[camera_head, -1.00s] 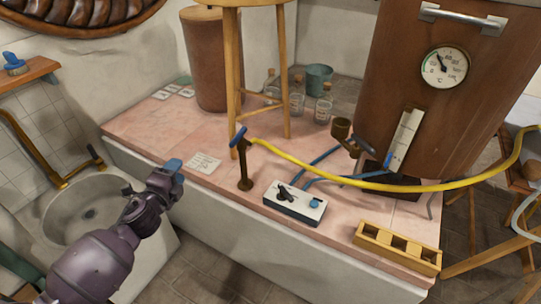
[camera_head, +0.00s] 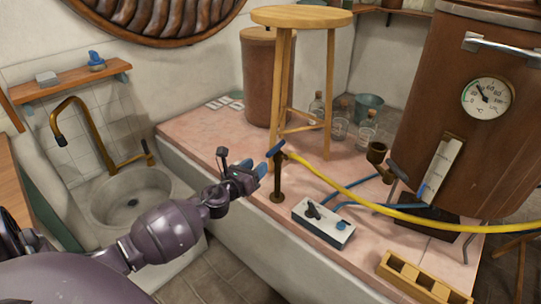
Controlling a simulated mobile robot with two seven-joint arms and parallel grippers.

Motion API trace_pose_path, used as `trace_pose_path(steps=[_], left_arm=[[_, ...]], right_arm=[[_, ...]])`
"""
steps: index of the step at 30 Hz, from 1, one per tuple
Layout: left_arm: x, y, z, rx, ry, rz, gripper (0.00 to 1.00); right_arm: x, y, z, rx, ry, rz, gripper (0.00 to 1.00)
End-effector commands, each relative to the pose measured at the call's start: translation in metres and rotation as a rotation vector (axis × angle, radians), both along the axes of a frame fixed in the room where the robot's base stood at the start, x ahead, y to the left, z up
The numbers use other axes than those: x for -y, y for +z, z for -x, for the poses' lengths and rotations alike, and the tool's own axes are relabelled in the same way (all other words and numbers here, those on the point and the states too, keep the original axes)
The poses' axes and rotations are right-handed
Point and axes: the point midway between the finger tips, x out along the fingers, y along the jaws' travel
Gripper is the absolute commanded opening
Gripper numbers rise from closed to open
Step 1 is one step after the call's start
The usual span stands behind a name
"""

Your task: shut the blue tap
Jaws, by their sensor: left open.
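The blue tap handle (camera_head: 276,149) sits tilted on top of a short brown standpipe (camera_head: 278,180) on the pink-tiled platform. A yellow hose (camera_head: 340,184) runs from the standpipe to the right. My left gripper (camera_head: 256,170), with blue fingertips, is open just left of the standpipe, a little below the handle. I cannot tell whether a fingertip touches the tap. Nothing shows between the fingers. My right gripper is out of view.
A wooden stool (camera_head: 301,17) stands behind the tap, with glass bottles (camera_head: 367,128) beside it. A white control box (camera_head: 323,222) and a wooden rack (camera_head: 420,275) lie to the right. A brown boiler (camera_head: 470,80) stands beyond. A stone sink (camera_head: 135,200) is at left.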

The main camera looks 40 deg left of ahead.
Motion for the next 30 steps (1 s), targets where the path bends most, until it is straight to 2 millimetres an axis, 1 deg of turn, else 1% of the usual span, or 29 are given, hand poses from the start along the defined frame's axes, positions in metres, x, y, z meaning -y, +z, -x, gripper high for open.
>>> trace_pose_path(steps=[1, 9, 15, 20, 28, 30], left_arm=[[0.0, -0.001, -0.009, -0.001, 0.0, 0.0, 0.45], [-0.002, -0.001, -0.049, -0.002, -0.001, 0.001, 0.45], [-0.003, -0.002, -0.068, -0.002, 0.0, 0.002, 0.45], [-0.003, -0.001, -0.074, -0.002, 0.0, 0.003, 0.45], [-0.003, 0.0, -0.075, -0.001, 0.0, 0.003, 0.45], [-0.003, 0.0, -0.075, -0.001, 0.0, 0.003, 0.35]], right_arm=[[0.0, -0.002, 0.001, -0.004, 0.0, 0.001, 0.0], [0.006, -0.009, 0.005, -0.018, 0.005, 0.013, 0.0], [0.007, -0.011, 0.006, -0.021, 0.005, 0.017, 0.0], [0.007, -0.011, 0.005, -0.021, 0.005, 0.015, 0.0], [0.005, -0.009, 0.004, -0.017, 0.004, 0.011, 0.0], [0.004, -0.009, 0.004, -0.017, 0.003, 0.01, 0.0]])
